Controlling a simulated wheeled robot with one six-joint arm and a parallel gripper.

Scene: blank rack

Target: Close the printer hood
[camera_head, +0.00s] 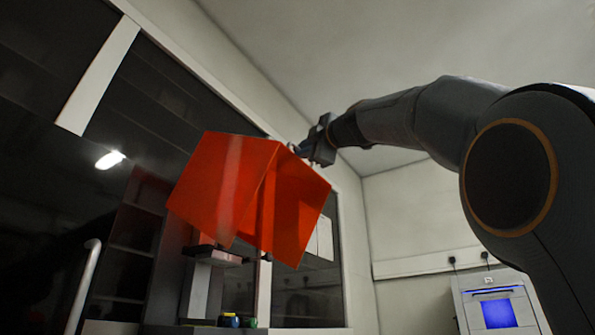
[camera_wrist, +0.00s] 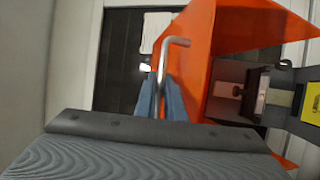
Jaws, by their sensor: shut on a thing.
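The printer hood (camera_head: 225,185) is a translucent orange box-like cover, tilted up above the printer (camera_head: 212,257). The hood also fills the upper middle of the wrist view (camera_wrist: 200,60). A bent metal handle (camera_wrist: 172,43) sticks out from the hood. My gripper (camera_head: 300,151) is at the hood's upper right edge. In the wrist view its blue fingers (camera_wrist: 164,98) are shut on the handle, one on each side of it. The lower part of the printer is mostly hidden in the head view; some of its dark frame shows beneath the hood.
Dark glazed panels (camera_head: 60,190) stand behind and left of the hood. A curved pale rail (camera_head: 84,285) is at lower left. Small coloured items (camera_head: 230,320) sit below the printer. A white machine with a blue window (camera_head: 497,312) stands at lower right. The space right of the hood is open.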

